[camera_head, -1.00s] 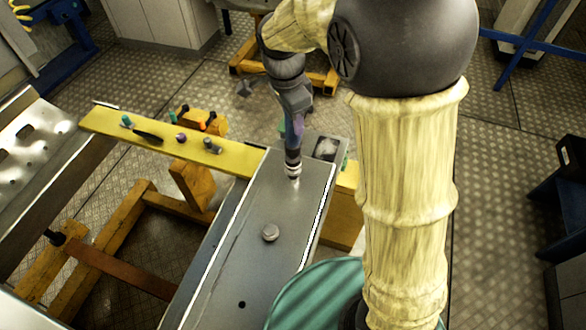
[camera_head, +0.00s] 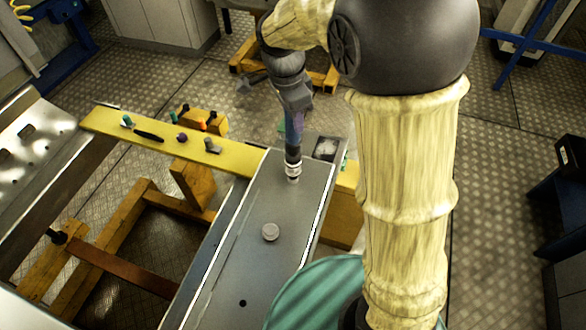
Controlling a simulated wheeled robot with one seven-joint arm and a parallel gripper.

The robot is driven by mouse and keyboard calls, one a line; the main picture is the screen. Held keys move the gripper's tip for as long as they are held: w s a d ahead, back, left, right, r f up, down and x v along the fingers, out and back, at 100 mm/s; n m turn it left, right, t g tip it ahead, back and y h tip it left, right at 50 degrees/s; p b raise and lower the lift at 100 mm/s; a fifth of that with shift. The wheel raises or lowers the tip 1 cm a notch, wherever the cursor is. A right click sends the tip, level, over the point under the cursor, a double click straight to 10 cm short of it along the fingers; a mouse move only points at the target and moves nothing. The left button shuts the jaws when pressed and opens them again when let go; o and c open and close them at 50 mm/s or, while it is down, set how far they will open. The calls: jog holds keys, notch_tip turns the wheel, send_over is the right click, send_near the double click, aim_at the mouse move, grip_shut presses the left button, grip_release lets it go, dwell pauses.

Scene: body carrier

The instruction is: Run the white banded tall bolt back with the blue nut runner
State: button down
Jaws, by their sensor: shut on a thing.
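My gripper (camera_head: 297,104) is at the upper middle of the head view, pointing down and shut on the nut runner (camera_head: 293,132). The nut runner looks blue-purple above and dark below, and stands about upright over the far part of the grey metal beam (camera_head: 252,275). A pale, white-banded piece (camera_head: 293,170) shows at its lower end, right at the beam's top face. This looks like the white banded tall bolt, mostly covered by the tool. I cannot tell how deep the bolt sits.
A round grey bolt head (camera_head: 270,232) and a dark hole (camera_head: 242,303) lie nearer on the beam. The yellow crossbeam (camera_head: 230,160) carries several small tools and parts. Orange supports (camera_head: 195,187) stand below. A teal ribbed round thing (camera_head: 318,292) is at the front.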

jog(key=shift+r+p, duration=0.85)
jog(key=shift+r, duration=0.25)
jog(key=shift+r+p, duration=1.65)
jog(key=shift+r, duration=0.35)
jog(key=w+r+p, duration=0.1)
jog(key=w+a+r+p, duration=0.1)
jog(key=w+p, duration=0.1)
jog(key=w+a+r+p, duration=0.1)
jog(key=p, duration=0.1)
jog(key=shift+w+a, duration=0.1)
jog(key=shift+w, duration=0.25)
jog(key=shift+f, duration=0.1)
